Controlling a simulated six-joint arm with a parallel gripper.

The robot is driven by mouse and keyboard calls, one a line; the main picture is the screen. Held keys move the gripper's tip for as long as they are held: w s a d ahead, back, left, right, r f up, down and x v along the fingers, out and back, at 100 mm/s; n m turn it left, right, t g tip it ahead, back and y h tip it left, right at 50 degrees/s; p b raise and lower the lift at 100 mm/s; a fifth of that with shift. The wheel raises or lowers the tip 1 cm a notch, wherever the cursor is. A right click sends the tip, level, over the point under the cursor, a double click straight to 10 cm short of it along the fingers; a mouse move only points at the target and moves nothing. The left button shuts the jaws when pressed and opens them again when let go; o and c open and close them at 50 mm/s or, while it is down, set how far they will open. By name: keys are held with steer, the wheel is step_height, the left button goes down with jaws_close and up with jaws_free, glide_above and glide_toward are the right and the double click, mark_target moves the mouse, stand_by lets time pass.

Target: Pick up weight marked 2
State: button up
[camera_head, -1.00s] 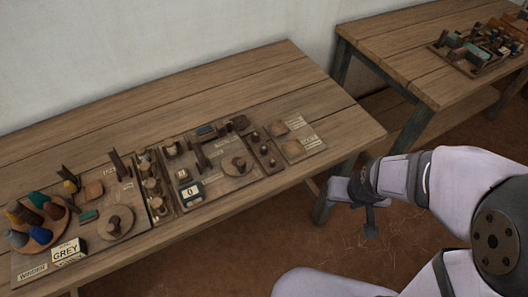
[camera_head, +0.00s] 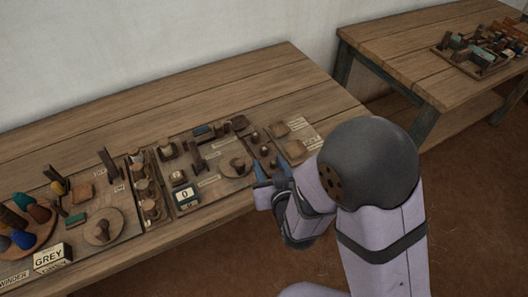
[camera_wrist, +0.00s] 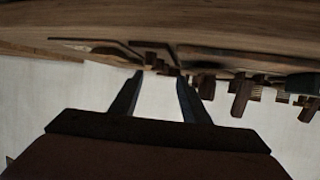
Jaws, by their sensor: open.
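My gripper (camera_head: 272,169) is open and empty at the front edge of the near table, by a narrow tray (camera_head: 263,151) holding several small dark knobbed pieces. I cannot read a 2 on any piece, so I cannot tell which is the weight marked 2. In the wrist view, my gripper (camera_wrist: 160,77) has its two fingers apart with only pale wall between them. Several dark blocky pieces (camera_wrist: 240,95) show upside down beyond and right of the fingers; their marks are not visible. My arm hides part of the table's right end.
Left of the gripper are a round wooden disc with a knob (camera_head: 236,167), a counter reading 0 (camera_head: 186,196) and a row of round knobs (camera_head: 149,193). The table's back (camera_head: 180,100) is clear.

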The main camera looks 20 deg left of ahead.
mark_target(265, 151)
steer(key=shift+b+x, duration=0.9)
steer(key=shift+x, duration=0.15)
steer(key=shift+w+a+f+p, duration=0.15)
steer(key=shift+w+p, duration=0.15)
steer(key=shift+w, duration=0.25)
steer(key=shift+p+x, duration=0.45)
steer(key=shift+x, duration=1.65)
steer(key=shift+w, duration=0.1)
jaws_close()
